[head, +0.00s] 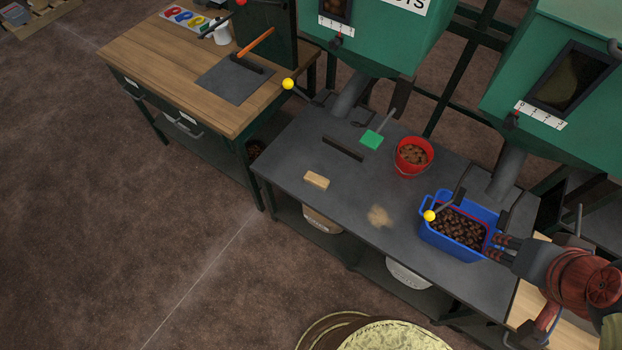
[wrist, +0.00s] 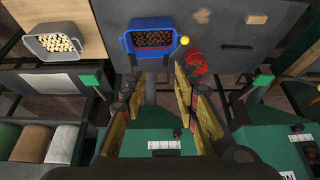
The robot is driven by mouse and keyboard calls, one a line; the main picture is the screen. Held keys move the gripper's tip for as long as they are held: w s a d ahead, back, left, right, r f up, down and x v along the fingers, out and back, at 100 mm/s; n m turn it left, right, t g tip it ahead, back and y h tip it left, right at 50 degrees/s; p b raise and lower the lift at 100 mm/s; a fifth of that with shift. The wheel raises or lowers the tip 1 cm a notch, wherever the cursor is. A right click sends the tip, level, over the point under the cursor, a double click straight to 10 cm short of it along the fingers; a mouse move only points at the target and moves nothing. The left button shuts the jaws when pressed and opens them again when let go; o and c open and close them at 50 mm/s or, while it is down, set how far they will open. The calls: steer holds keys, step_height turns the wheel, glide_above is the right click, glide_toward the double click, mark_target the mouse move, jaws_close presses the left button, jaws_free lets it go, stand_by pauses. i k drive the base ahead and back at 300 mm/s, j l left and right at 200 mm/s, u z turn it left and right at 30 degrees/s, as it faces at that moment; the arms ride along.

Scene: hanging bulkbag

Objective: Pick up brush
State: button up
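A small tan block with a paler side (head: 317,180) lies on the dark grey worktable and looks like the brush; I cannot make out its bristles. In the wrist view the brush (wrist: 257,18) is near the top right. My gripper (head: 502,247) is at the right end of the worktable, by the blue bin, well to the right of the brush. In the wrist view my gripper (wrist: 157,82) has its yellow-padded fingers apart with nothing between them. Nothing hides the brush in the head view.
A tan spill (head: 379,216) lies between the brush and a blue bin (head: 452,248) of brown pieces. Green hoppers with yellow-knobbed levers (head: 430,216) overhang the table. Its front-left surface is clear.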

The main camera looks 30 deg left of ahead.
mark_target(317, 181)
steer(key=u, duration=1.45)
